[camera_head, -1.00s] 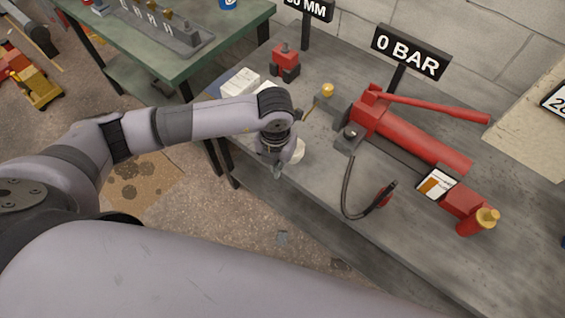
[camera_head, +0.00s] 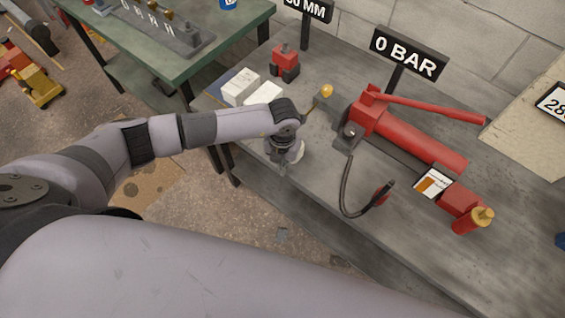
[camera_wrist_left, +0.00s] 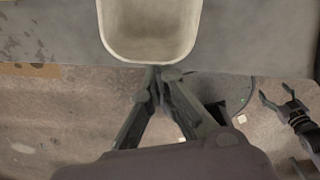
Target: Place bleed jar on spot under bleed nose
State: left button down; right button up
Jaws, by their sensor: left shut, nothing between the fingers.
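A cream, open-topped container, which looks like the bleed jar (camera_head: 299,151), stands on the grey bench near its front edge, mostly hidden behind my left gripper (camera_head: 283,169). In the left wrist view the jar (camera_wrist_left: 150,28) fills the top middle, seen into its hollow inside. My left fingers (camera_wrist_left: 158,71) meet in a point at its near rim, shut with nothing between them; I cannot tell whether they touch it. My right gripper (camera_wrist_left: 276,94) shows at the right of the wrist view, its fingers apart and empty. The bleed nose and its spot cannot be clearly made out.
A red pump (camera_head: 420,140) with a long lever lies along the bench, with a black hose (camera_head: 346,185) in front. White boxes (camera_head: 241,87) and a small red device (camera_head: 285,60) stand behind the left wrist. A "0 BAR" sign (camera_head: 410,53) stands behind the pump.

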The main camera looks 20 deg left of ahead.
pick_arm(q)
jog(key=shift+w+f+b, duration=0.2)
jog(key=shift+w+b, duration=0.15)
jog(key=shift+b, duration=0.1)
jog(key=w+b, duration=0.4)
jog(key=w, duration=0.1)
jog(key=shift+w+d+f, duration=0.1)
jog(key=shift+w+d, duration=0.05)
jog(key=shift+w, duration=0.15)
jog(key=shift+w+b, duration=0.45)
jog(key=shift+w, duration=0.05)
jog(key=shift+r, duration=0.3)
jog(key=shift+f, duration=0.1)
